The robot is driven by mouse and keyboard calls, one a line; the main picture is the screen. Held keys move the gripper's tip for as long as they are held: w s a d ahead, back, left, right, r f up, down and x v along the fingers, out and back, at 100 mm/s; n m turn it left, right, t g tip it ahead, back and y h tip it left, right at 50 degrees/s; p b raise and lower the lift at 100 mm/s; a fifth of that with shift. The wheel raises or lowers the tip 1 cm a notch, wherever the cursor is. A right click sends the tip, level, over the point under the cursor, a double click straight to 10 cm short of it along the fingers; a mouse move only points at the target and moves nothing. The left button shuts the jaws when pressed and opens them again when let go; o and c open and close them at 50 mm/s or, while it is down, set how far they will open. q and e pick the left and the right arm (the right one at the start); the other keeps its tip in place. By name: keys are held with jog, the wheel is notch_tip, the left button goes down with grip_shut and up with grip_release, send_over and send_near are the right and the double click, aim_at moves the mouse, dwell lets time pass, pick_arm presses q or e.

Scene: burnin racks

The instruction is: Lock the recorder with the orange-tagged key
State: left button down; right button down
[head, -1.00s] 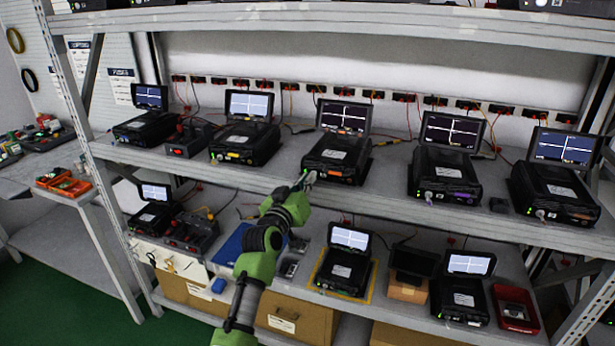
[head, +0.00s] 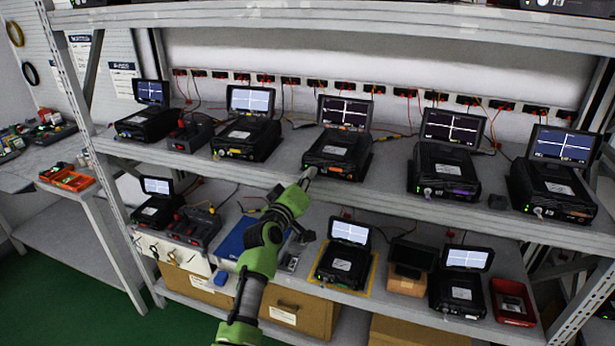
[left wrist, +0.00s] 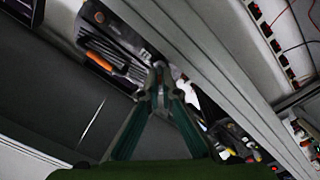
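The recorder (head: 337,150) at the middle of the upper shelf is a black box with a raised lit screen and an orange label (head: 341,170) on its front. My left gripper (head: 309,173) is at its front left corner; I cannot tell whether it touches. In the left wrist view, the fingertips (left wrist: 160,78) are close together and look shut. I cannot make out a key or an orange tag between them. An orange piece on a dark slotted object (left wrist: 122,69) shows behind them; I cannot tell what it is. My right gripper is out of view.
Similar recorders stand on both sides, including one with a yellow label (head: 246,137) and one with a purple label (head: 446,170). The shelf's front edge (head: 395,203) runs below my gripper. Keys hang on a white panel (head: 172,255) at the lower left.

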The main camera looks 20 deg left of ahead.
pick_arm(q)
jog(key=c, duration=2.3)
grip_release()
jog(key=s, duration=0.8)
jog(key=shift+a, duration=0.2)
